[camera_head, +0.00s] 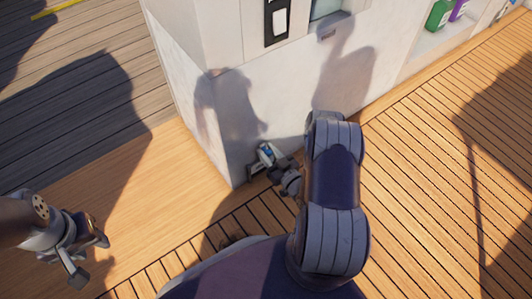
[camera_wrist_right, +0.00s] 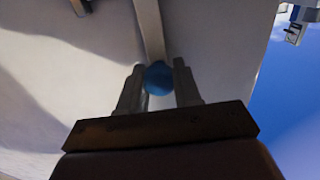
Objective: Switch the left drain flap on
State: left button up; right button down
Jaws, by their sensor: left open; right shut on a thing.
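A blue round knob (camera_wrist_right: 158,77) sits at the end of a pale lever bar (camera_wrist_right: 149,30) in the right wrist view. My right gripper (camera_wrist_right: 160,88) has one finger on each side of the knob and is shut on it. In the head view, the blue knob (camera_head: 267,151) shows low on the white cabinet wall, near its bottom corner, with my right gripper at it. My arm and gripper partly hide this spot, and the flap's exact position cannot be told. My left gripper (camera_head: 87,258) is open and empty above the deck at the lower left.
The white cabinet (camera_head: 215,130) stands on the wooden deck (camera_head: 430,170). A black-framed white switch (camera_head: 277,20) is higher on its wall. Green (camera_head: 438,15) and purple (camera_head: 459,9) bottles stand in a recess at the upper right. The deck around is clear.

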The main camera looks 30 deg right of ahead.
jog(key=shift+w+r, duration=0.1)
jog(key=shift+r, duration=0.1)
jog(key=c, duration=0.8)
grip_release()
jog(key=shift+s+d+r+p, duration=0.1)
jog(key=shift+s+p, duration=0.2)
jog(key=shift+s, duration=0.2)
jog(key=s+p, duration=0.1)
jog(key=s, duration=0.3)
jog(key=s+p, duration=0.2)
jog(key=s, duration=0.2)
jog(key=s+p, duration=0.1)
jog(key=s, duration=0.2)
jog(key=shift+s+d, duration=0.4)
